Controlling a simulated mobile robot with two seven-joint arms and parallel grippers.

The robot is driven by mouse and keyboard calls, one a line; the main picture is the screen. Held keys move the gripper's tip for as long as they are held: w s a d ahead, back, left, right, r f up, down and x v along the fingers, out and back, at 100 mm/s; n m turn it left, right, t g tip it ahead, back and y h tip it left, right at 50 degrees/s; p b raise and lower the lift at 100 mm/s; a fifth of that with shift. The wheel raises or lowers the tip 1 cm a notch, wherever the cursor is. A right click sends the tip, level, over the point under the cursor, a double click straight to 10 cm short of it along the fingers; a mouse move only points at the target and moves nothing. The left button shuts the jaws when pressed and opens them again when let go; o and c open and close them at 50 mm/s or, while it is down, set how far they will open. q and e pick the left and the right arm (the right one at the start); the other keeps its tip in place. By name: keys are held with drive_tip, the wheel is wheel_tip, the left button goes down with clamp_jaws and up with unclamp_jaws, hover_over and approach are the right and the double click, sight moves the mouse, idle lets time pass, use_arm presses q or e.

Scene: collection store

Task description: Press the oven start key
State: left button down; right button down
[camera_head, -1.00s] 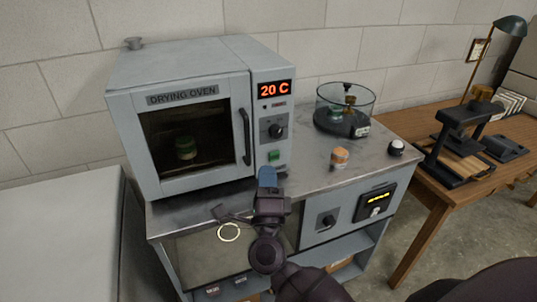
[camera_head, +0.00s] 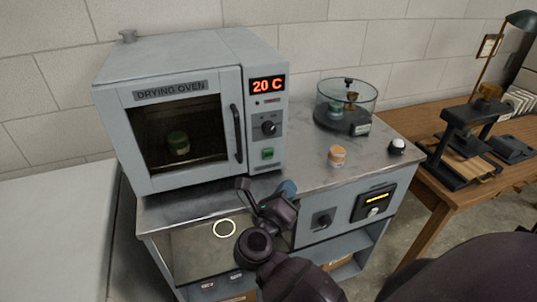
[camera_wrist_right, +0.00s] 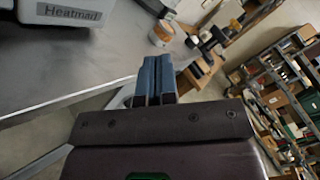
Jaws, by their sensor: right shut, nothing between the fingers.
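The drying oven (camera_head: 190,80) stands on the steel-topped bench with its door shut. Its right-hand panel shows a red 20 C display (camera_head: 267,85), a dark knob and, at the bottom, the green start key (camera_head: 267,154). My right gripper (camera_head: 288,188) is below and to the right of the key, apart from it, over the bench's front edge. Its blue fingers also show in the right wrist view (camera_wrist_right: 157,78), shut together and empty. The key is not seen in the wrist view. My left gripper is not in view.
A green-lidded jar (camera_head: 178,143) is behind the oven glass. On the bench (camera_head: 305,160) are an orange-banded jar (camera_head: 337,156), a clear round vessel (camera_head: 345,105) and a small white-topped item (camera_head: 397,146). A wooden table (camera_head: 460,195) stands at right.

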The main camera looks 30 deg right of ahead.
sight(268, 154)
drive_tip(key=w, duration=0.2)
drive_tip(key=w+d+b, duration=0.1)
drive_tip(key=w, duration=0.3)
drive_tip(key=shift+w+d+b, duration=0.25)
drive_tip(key=shift+w+b, duration=0.05)
drive_tip(key=shift+w+d, duration=0.25)
drive_tip(key=shift+w, duration=0.7)
idle(0.3)
idle(0.8)
drive_tip(key=shift+w, duration=0.2)
drive_tip(key=shift+w+d, duration=0.1)
drive_tip(key=shift+w, duration=0.2)
